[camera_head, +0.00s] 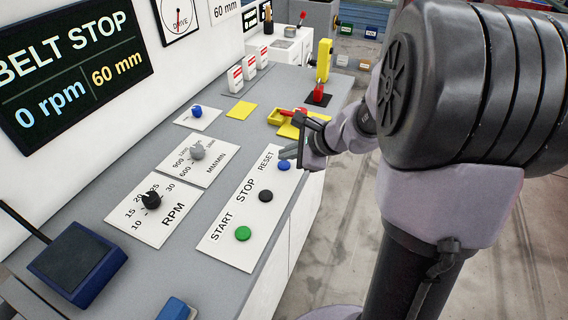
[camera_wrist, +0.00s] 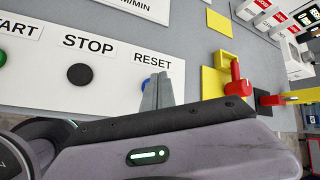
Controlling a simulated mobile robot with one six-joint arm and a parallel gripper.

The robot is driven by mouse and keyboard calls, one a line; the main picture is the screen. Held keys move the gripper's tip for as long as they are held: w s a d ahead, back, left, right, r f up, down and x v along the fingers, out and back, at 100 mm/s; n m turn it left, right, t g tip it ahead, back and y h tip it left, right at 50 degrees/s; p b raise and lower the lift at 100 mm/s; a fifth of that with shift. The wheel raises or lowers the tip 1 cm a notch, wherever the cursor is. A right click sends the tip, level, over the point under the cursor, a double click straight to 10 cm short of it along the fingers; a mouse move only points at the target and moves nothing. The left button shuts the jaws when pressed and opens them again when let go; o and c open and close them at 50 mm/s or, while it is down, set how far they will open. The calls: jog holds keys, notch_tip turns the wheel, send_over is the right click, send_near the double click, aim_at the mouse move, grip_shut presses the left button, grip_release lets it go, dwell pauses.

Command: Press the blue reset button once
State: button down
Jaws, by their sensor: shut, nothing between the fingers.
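The blue reset button (camera_head: 283,166) sits at the far end of a white panel (camera_head: 228,246), beside the word RESET. The black stop button (camera_head: 265,196) and the green start button (camera_head: 243,233) are in line with it. My gripper (camera_head: 289,152) is shut and empty, with its fingertips close to the blue button. In the wrist view the shut fingers (camera_wrist: 157,92) cover most of the blue button (camera_wrist: 146,85), and only its left edge shows. I cannot tell whether the fingertips touch it.
A knob panel with a black RPM knob (camera_head: 151,200) and a grey MM/MIN knob (camera_head: 197,151) lies left of the buttons. Another blue knob (camera_head: 197,111) is farther back. A yellow tray (camera_head: 276,117) and a red lever (camera_head: 319,92) stand beyond my gripper. A screen (camera_head: 75,65) reads BELT STOP, 0 rpm.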

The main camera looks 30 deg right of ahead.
aim_at(287, 166)
jog(key=shift+f, duration=0.1)
jog(key=shift+f+b, duration=0.3)
jog(key=shift+b, duration=0.2)
jog(key=shift+f+b, duration=0.4)
jog(key=shift+b, duration=0.05)
dwell(0.4)
jog(key=shift+r+p, duration=0.65)
jog(key=shift+r, duration=0.15)
jog(key=shift+r, duration=0.1)
notch_tip(287, 166, up, 5)
jog(key=p, duration=0.4)
